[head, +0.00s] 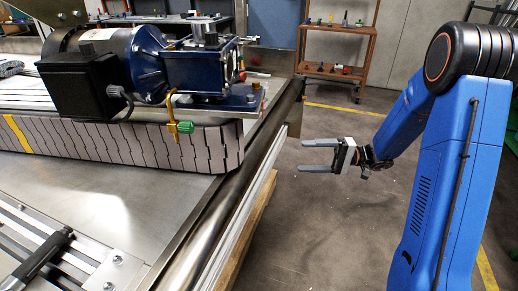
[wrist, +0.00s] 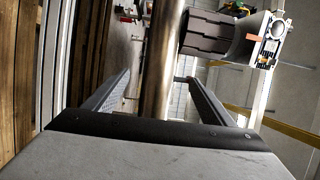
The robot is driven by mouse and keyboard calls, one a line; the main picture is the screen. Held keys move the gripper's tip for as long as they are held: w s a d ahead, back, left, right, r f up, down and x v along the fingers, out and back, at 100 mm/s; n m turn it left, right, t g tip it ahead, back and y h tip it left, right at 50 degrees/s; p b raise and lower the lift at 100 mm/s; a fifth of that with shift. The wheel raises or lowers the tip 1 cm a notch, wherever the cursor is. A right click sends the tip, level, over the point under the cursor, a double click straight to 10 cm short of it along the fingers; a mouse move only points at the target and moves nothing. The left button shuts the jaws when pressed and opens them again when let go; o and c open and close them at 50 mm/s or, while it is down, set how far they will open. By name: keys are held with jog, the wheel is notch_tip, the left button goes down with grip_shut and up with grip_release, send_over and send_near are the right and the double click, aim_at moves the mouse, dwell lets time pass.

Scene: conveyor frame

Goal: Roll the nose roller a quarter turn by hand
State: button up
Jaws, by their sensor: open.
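The nose roller (head: 228,180) is a long, shiny metal cylinder along the right edge of the conveyor frame, running from the near bottom to the far end. My gripper (head: 302,156) is open and empty, to the right of the roller, with its fingers pointing left towards it. A gap shows between the fingertips and the frame edge. In the wrist view the roller (wrist: 160,55) runs upright in the picture, between the lines of the two open fingers (wrist: 158,78) and beyond them. I see no contact with it.
A blue motor and gearbox (head: 200,68) sit above the dark-grooved belt (head: 120,143), with a brass fitting and green knob (head: 185,127) hanging beside it. A metal side rail (head: 255,185) lies just outside the roller. A shelf cart (head: 340,50) stands behind. The floor around my gripper is clear.

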aim_at(260, 156)
jog(key=shift+g+y, duration=0.3)
jog(key=a, duration=1.6)
jog(key=shift+s+a+r, duration=0.1)
jog(key=shift+a+r, duration=0.25)
jog(key=shift+a, duration=0.05)
jog(key=c, duration=1)
